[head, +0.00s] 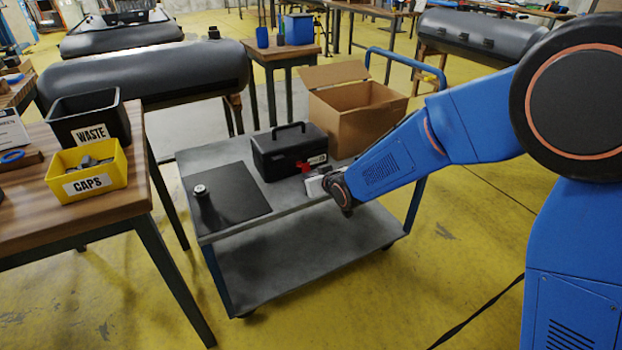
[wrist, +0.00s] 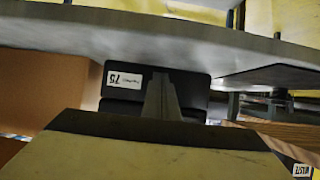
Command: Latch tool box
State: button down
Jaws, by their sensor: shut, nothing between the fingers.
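The black tool box (head: 285,158) stands on the grey cart's top shelf with its lid down and its handle raised. A red latch (head: 304,166) shows low on its front, but its exact position is too small to tell. My gripper (head: 312,184) is shut and empty, close in front of the latch; I cannot tell whether it touches. In the wrist view, turned upside down, the shut fingers (wrist: 160,98) point at the front of the tool box (wrist: 196,92), beside its white label (wrist: 125,79). No red latch shows there; the fingers may cover it.
The cart (head: 215,228) also carries an open cardboard box (head: 345,120) behind the tool box. A dark mat (head: 238,190) with a small dark round object (head: 201,193) lies at left. A wooden table (head: 110,207) holds a yellow caps bin (head: 88,170) and a black waste bin (head: 95,115).

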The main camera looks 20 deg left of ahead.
aim_at(306, 165)
jog(key=shift+r, duration=0.15)
jog(key=shift+r, duration=1)
jog(key=shift+w+a+r, duration=0.15)
jog(key=shift+r, duration=0.1)
jog(key=shift+w+a+r, duration=0.1)
jog(key=shift+r, duration=0.45)
jog(key=shift+a+r, duration=0.1)
jog(key=shift+r, duration=0.05)
dwell(0.5)
jog(key=shift+w+a+r, duration=0.1)
jog(key=shift+w+r, duration=0.05)
